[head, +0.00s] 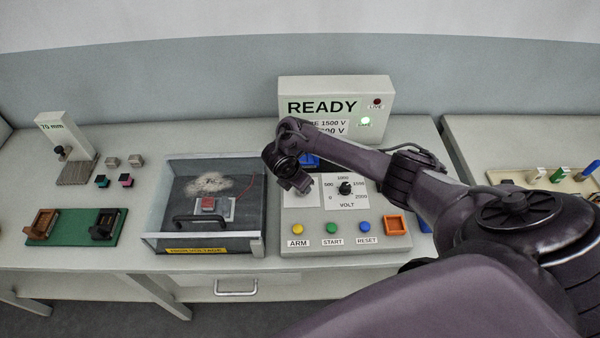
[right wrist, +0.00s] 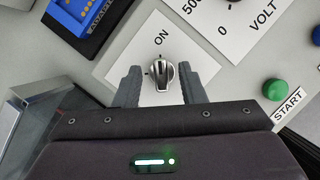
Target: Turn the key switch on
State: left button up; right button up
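The key switch (right wrist: 161,74) is a small silver knob on a white plate (right wrist: 196,62) marked ON, seen in the right wrist view. The ON label lies just beyond the knob. Whether the knob points at ON I cannot tell for sure. My right gripper (right wrist: 159,90) is open, with one finger on each side of the knob and visible gaps between. In the head view my right gripper (head: 303,188) hangs over the switch plate (head: 301,199) on the console and hides the knob. My left gripper is not in view.
The console (head: 330,246) has a volt dial (head: 345,188), yellow, green and blue buttons, and an orange socket (head: 397,225). The READY display (head: 335,88) shows a lit green lamp (head: 365,121) and a dark red LIVE lamp (head: 377,102). A clear-walled box (head: 165,195) stands to the left.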

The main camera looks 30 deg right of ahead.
jog(key=v, duration=0.2)
jog(key=shift+a+r, duration=0.25)
jog(key=shift+r, duration=0.05)
jog(key=shift+s+a+r, duration=0.1)
jog(key=shift+a+r, duration=0.35)
jog(key=shift+r, duration=0.05)
jog(key=shift+s+a+r, duration=0.1)
jog(key=shift+r, duration=0.5)
jog(key=v, duration=0.2)
jog(key=shift+r, duration=0.3)
jog(key=shift+s, duration=0.1)
